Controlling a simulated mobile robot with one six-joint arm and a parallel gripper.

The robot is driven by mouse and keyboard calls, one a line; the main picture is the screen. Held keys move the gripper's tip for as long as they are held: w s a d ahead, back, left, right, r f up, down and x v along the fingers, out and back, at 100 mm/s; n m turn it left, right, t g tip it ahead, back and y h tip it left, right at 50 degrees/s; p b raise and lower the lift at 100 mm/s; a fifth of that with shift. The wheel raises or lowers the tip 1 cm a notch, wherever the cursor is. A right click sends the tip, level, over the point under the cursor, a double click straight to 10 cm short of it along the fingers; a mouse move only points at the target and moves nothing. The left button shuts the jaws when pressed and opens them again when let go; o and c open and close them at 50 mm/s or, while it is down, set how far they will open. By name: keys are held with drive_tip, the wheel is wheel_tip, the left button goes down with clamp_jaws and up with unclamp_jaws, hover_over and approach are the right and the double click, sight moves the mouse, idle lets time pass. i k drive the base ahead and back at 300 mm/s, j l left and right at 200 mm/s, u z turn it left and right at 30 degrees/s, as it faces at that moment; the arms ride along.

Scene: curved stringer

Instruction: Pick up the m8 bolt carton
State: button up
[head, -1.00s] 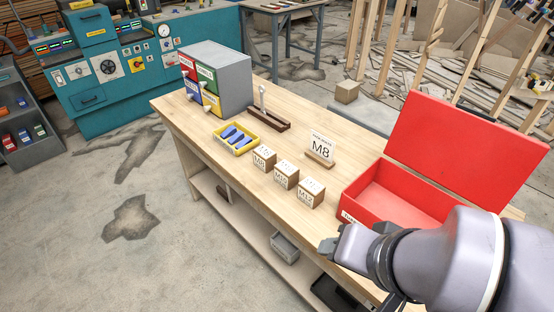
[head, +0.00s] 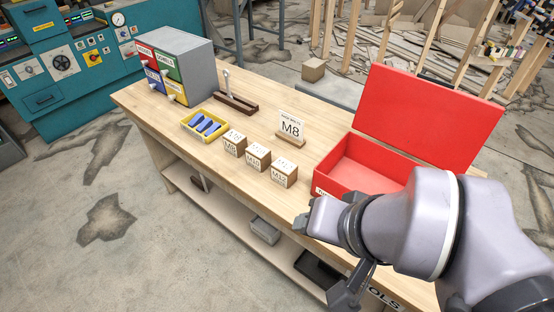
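Three small brown cartons with white tops stand in a row on the wooden workbench (head: 225,181). The leftmost, the M8 bolt carton (head: 234,145), is upright; its label appears to read M8. The middle carton (head: 257,158) appears to read M10 and the right carton (head: 284,174) M12. A sign reading M8 (head: 290,130) stands behind them in a wooden base. My gripper (head: 312,218) is at the bench's front edge, to the right of and nearer than the cartons, touching none of them. Its fingers are not clear enough to tell open from shut.
An open red box (head: 367,165) with a raised lid stands right of the cartons. A yellow tray (head: 207,125) with blue items lies left of them. A drawer cabinet (head: 180,67) and a wooden holder (head: 236,103) stand further back. A lower shelf (head: 225,213) runs beneath.

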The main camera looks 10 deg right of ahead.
sight(235, 143)
drive_tip(key=i+j+u, duration=0.1)
drive_tip(key=i+j, duration=0.5)
drive_tip(key=i+j+u, duration=0.15)
drive_tip(key=i+j, duration=0.4)
drive_tip(key=i, duration=0.2)
